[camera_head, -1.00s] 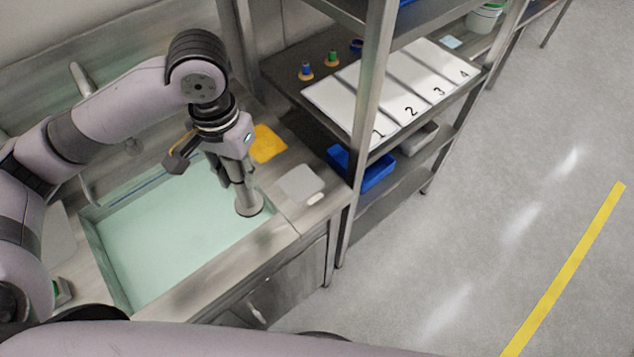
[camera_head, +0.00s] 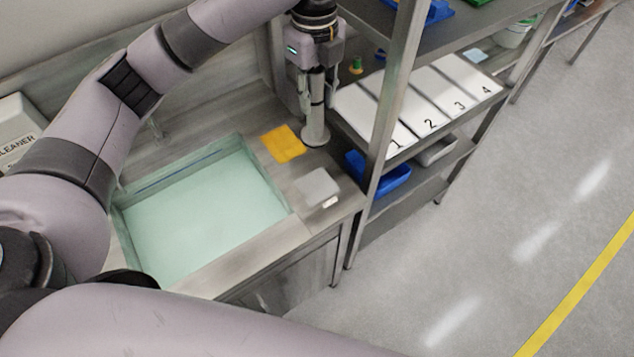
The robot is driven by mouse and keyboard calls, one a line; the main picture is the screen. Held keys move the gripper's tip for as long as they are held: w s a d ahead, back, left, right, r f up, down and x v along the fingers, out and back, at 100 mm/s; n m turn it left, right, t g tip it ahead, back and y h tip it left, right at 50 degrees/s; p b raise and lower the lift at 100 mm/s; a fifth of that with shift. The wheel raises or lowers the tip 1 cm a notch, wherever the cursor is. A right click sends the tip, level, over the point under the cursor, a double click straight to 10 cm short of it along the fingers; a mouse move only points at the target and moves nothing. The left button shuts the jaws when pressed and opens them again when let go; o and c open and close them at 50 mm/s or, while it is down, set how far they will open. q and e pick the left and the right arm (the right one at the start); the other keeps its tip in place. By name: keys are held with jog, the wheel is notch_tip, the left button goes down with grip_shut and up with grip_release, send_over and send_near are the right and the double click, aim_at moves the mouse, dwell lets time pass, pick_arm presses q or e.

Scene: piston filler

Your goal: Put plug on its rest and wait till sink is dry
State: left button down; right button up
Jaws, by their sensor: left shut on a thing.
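My left gripper (camera_head: 314,80) points down at the back right of the sink counter and is shut on the plug (camera_head: 316,132). The plug is a grey upright cylinder with a wider round foot, just to the right of a yellow cloth. I cannot tell whether its foot touches the counter. The sink (camera_head: 205,215) is full of pale green-blue liquid. I cannot make out a separate rest for the plug. My right gripper is not in view.
The yellow cloth (camera_head: 283,144), a grey pad (camera_head: 317,187) and a small white piece (camera_head: 330,202) lie on the counter right of the sink. A metal shelf post (camera_head: 392,110) stands close to the right. The shelf holds numbered white panels (camera_head: 425,105) and blue bins (camera_head: 385,178).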

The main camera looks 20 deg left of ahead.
pick_arm(q)
jog(key=shift+w+d+r+m, duration=0.1)
jog(key=shift+w+r+m, duration=0.15)
jog(key=shift+m, duration=0.35)
notch_tip(320, 180, down, 20)
jog(key=p, duration=0.4)
jog(key=c, duration=1.3)
grip_release()
